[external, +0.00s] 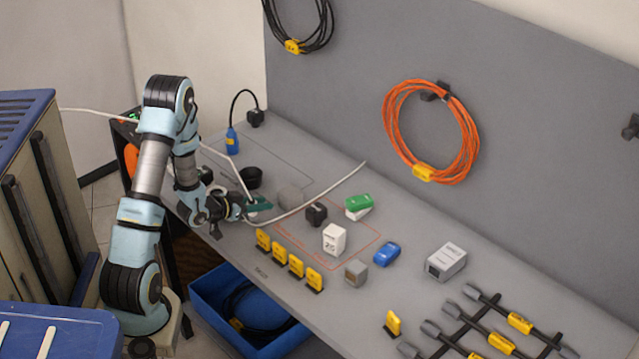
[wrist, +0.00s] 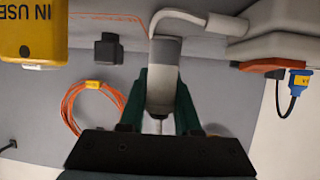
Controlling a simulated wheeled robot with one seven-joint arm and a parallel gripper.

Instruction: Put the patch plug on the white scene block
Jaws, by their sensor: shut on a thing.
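My gripper (external: 258,204), with dark green fingers, is low over the left part of the bench. In the wrist view my gripper (wrist: 161,105) is shut on a grey and pale plug, which I take as the patch plug (wrist: 163,85), with a white cable bending off its far end. In the external view the plug is mostly hidden by the fingers. The white scene block (external: 334,240), with dark print on its front, stands upright on the bench to the right of my gripper, clear of it. I cannot make it out in the wrist view.
A black block (external: 316,213) and a green-and-white block (external: 358,205) stand near the white block. Yellow tags (external: 288,262) line the front edge. A blue block (external: 386,254) and grey cube (external: 356,272) lie to the right. A white cable (external: 325,192) arcs over the bench.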

